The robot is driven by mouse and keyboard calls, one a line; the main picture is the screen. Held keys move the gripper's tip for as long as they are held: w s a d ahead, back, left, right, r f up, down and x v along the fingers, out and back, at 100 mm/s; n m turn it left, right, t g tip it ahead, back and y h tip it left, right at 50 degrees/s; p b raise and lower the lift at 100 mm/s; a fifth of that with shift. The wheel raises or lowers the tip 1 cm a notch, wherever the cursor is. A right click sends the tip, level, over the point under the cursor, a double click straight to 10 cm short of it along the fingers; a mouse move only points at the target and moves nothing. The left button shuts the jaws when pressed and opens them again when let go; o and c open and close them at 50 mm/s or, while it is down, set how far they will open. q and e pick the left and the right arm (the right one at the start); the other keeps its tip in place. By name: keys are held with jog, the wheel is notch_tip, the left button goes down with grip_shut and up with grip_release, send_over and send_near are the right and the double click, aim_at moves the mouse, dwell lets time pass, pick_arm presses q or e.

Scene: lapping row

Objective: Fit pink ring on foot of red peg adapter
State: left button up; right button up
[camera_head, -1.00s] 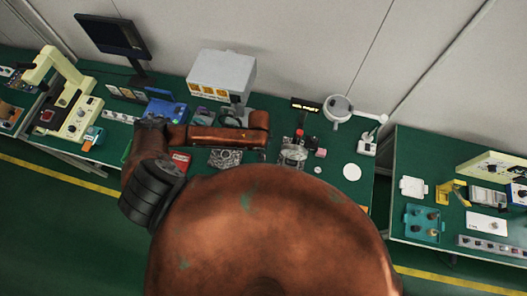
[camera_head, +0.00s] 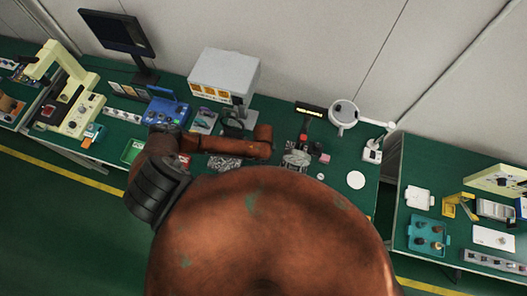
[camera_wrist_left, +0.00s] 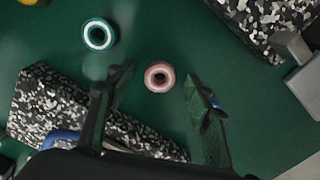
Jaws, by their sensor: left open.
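In the left wrist view, a pink ring (camera_wrist_left: 159,76) lies flat on the green mat between the fingers of my left gripper (camera_wrist_left: 158,73). The fingers are open, one on each side of the ring and apart from it in the picture. In the head view my left arm reaches over the bench, but its gripper cannot be made out. A small red part (camera_head: 303,137) shows on a dark upright at the middle of the bench; I cannot tell if it is the red peg adapter. No adapter foot can be made out. My right gripper is not in view.
A teal ring (camera_wrist_left: 98,34) lies on the mat, up and left of the pink one. Speckled blocks (camera_wrist_left: 45,98) flank the open mat at lower left and upper right. A grey box unit (camera_head: 222,75) and a blue case (camera_head: 165,108) stand on the bench.

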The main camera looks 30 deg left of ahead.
pick_arm(q)
jog(key=shift+f, duration=0.1)
jog(key=c, duration=1.1)
jog(key=shift+c, duration=0.3)
